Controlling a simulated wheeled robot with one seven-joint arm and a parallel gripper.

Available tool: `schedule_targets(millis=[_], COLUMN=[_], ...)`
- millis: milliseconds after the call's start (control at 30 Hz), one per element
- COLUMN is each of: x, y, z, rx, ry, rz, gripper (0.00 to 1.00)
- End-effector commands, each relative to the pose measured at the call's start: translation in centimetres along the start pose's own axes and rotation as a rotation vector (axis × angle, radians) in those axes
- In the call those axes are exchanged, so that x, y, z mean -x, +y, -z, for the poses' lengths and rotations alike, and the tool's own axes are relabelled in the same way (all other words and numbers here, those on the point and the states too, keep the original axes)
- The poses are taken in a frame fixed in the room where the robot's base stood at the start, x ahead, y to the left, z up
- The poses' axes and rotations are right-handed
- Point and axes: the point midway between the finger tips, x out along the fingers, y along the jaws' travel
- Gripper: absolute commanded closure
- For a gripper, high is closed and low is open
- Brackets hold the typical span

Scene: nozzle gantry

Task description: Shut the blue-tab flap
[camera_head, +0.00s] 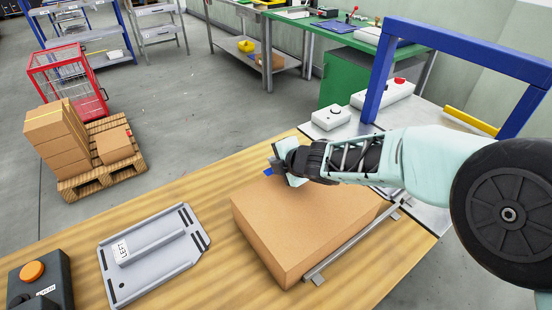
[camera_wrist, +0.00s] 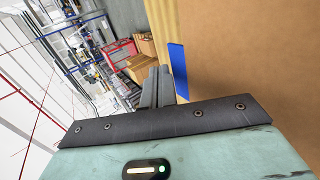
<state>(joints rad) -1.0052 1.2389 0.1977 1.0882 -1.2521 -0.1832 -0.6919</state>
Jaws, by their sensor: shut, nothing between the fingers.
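A closed-looking cardboard box (camera_head: 300,210) lies on the wooden table, its top appearing flat. A small blue tab (camera_head: 268,171) shows at the box's far left edge, partly hidden by my gripper (camera_head: 277,168). In the wrist view the blue tab (camera_wrist: 178,72) stands just right of my shut, empty fingers (camera_wrist: 156,84), against brown cardboard (camera_wrist: 255,60). My gripper is at the far edge of the box top, close to the tab. I cannot tell whether it touches the tab or whether the flap lies fully down.
A metal rail (camera_head: 350,243) runs along the box's right side. A grey plate (camera_head: 150,255) and a control box with an orange button (camera_head: 36,280) lie to the left. A blue gantry frame (camera_head: 378,75) stands behind my arm. The table between plate and box is clear.

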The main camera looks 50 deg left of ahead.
Motion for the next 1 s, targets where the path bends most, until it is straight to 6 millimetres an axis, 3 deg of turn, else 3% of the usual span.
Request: schedule_targets(millis=[567, 733, 1000], x=[0.9, 3.0, 8.1], y=[-0.1, -0.3, -0.1], z=[0.0, 0.0, 0.0], rx=[0.000, 0.000, 0.001], ry=[0.002, -0.001, -0.001], rz=[-0.001, -0.001, -0.001], gripper=[1.00, 1.00, 1.00])
